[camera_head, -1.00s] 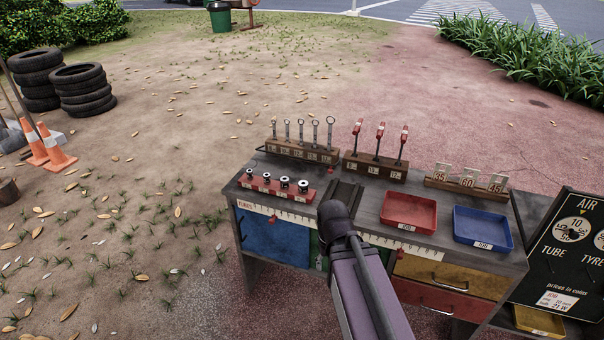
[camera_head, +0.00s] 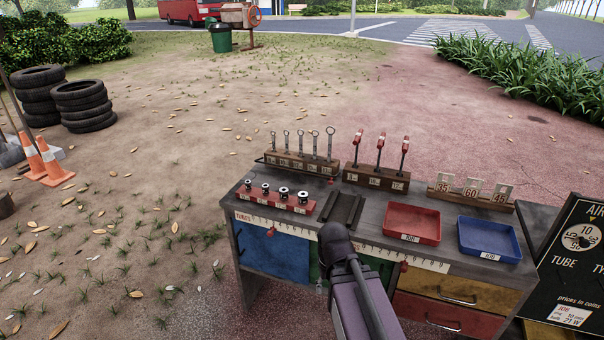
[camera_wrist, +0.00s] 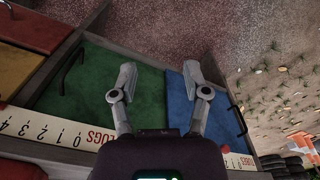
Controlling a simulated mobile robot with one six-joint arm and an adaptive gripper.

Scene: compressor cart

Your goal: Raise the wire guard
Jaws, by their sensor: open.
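A pinkish-orange machine (camera_head: 240,14) stands far off at the top of the head view, with a round orange ring at its right side. It is too small to tell whether that ring is the wire guard, and I cannot make out the guard elsewhere. My gripper (camera_wrist: 157,85) is open and empty in the wrist view, its two fingers spread wide in front of the bench's green panel (camera_wrist: 105,75) and blue door (camera_wrist: 190,105). In the head view my arm hides the gripper, and it is far from the machine.
The workbench (camera_head: 345,225) stands close in front, holding wrenches, sockets, a red tray (camera_head: 412,222) and a blue tray (camera_head: 488,240). Tyres (camera_head: 82,105) and cones (camera_head: 50,160) stand left. A green bin (camera_head: 220,38) is beside the machine. Open ground lies between.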

